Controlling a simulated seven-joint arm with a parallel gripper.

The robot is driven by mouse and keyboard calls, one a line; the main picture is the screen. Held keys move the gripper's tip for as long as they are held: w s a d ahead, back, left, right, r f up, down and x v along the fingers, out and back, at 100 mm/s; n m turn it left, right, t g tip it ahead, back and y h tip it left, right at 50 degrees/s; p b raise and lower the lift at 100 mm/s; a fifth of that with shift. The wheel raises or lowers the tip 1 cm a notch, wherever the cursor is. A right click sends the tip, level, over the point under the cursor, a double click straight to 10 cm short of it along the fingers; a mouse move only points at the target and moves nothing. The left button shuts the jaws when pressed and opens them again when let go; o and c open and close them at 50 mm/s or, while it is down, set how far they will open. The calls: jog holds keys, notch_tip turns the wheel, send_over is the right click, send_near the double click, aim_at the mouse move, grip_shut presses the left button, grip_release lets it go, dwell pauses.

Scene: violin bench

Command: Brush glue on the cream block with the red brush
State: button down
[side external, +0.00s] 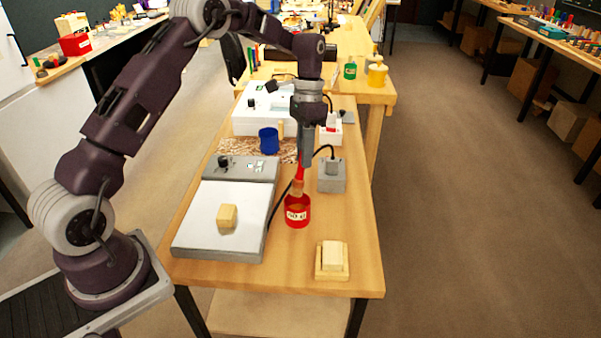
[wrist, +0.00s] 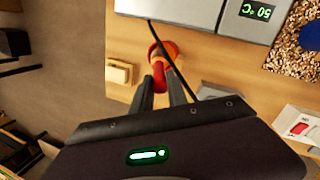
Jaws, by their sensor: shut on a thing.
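My gripper (side external: 302,160) points down over the red glue pot (side external: 297,212) and is shut on the red brush (side external: 299,172). The brush is upright, its lower end at the pot's mouth; I cannot tell how deep its bristles are. In the wrist view, the brush (wrist: 158,72) is between my fingertips (wrist: 160,88), with the pot (wrist: 171,50) just beyond. The cream block (side external: 332,254) sits on a small wooden base near the table's front right, apart from my gripper. It also shows left of the pot in the wrist view (wrist: 119,74).
A tan block (side external: 227,215) lies on the white-topped plate (side external: 205,238) left of the pot. A grey box (side external: 331,178) with a black cable stands behind right of the pot. A blue cup (side external: 268,141) stands farther back. Bare tabletop lies between the pot and the cream block.

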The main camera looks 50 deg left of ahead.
jog(key=s+d+n, duration=0.4)
jog(key=s, duration=0.6)
jog(key=t+y, duration=0.1)
jog(key=t, duration=0.3)
send_over(297, 180)
jog(key=shift+s+d+f, duration=0.2)
jog(key=shift+s+f, duration=0.15)
jog(key=shift+w+a+f+y, duration=0.15)
jog(key=shift+w+f+y, duration=0.05)
jog(key=shift+w+y, duration=0.1)
jog(key=shift+f, duration=2.75)
jog(key=shift+f, duration=0.6)
jog(key=shift+r, duration=3.6)
